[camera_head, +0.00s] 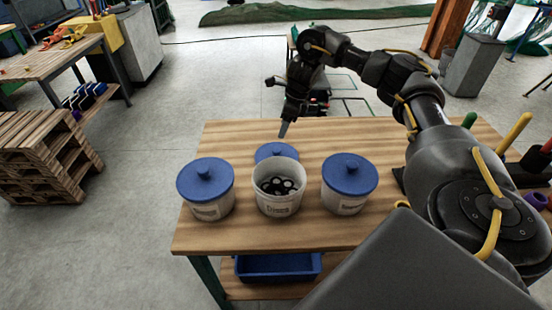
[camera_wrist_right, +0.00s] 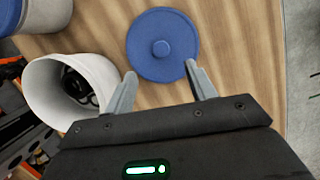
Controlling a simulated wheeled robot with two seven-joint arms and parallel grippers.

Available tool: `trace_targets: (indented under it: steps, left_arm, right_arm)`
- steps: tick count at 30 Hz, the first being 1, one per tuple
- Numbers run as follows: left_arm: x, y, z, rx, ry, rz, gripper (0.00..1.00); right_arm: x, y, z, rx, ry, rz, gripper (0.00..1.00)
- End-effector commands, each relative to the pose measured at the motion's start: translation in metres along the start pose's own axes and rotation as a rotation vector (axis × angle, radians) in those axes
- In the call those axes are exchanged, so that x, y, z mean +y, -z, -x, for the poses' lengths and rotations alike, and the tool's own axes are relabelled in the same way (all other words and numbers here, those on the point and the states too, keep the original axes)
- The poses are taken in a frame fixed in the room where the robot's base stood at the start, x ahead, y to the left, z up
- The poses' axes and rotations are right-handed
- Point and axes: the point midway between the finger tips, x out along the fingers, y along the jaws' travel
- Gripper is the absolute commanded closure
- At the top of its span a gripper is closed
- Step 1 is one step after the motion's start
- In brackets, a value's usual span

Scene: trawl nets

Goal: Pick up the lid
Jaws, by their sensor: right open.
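A round blue lid (camera_head: 276,151) with a centre knob lies flat on the wooden table, behind the open white tub (camera_head: 279,197) and partly hidden by it. In the right wrist view the same lid (camera_wrist_right: 162,45) shows whole, with its knob facing up. My right gripper (camera_head: 284,130) is above the lid. In the wrist view its two fingers (camera_wrist_right: 160,72) are spread apart and empty, with the tips near the lid's lower edge and the knob between and beyond them. Black rings lie inside the open tub. My left gripper is not in view.
Two white tubs with blue lids stand on the table, one left (camera_head: 205,190) and one right (camera_head: 349,185) of the open tub. Tools with coloured handles (camera_head: 515,133) are at the right end. The table (camera_head: 230,140) is bare behind the left tub.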

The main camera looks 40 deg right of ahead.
Motion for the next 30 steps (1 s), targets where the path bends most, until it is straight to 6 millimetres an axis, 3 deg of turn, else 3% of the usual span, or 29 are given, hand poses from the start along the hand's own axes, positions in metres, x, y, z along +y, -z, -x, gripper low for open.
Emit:
trace_targets:
  steps: [3,9,18,25,30]
  left_arm:
    - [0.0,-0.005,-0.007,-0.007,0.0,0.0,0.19]
    - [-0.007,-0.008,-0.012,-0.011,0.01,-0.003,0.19]
    - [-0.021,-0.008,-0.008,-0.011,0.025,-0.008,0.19]
    - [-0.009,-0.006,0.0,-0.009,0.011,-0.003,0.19]
    - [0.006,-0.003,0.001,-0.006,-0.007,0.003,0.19]
  right_arm:
    - [0.001,0.001,-0.023,0.003,-0.004,0.0,0.44]
    - [0.001,0.0,-0.048,0.002,-0.003,0.001,0.44]
    - [0.001,0.0,-0.058,0.004,-0.004,0.002,0.44]
    - [0.0,0.004,-0.091,0.004,-0.004,0.002,0.44]
    - [-0.001,0.005,-0.104,0.003,-0.002,0.003,0.44]
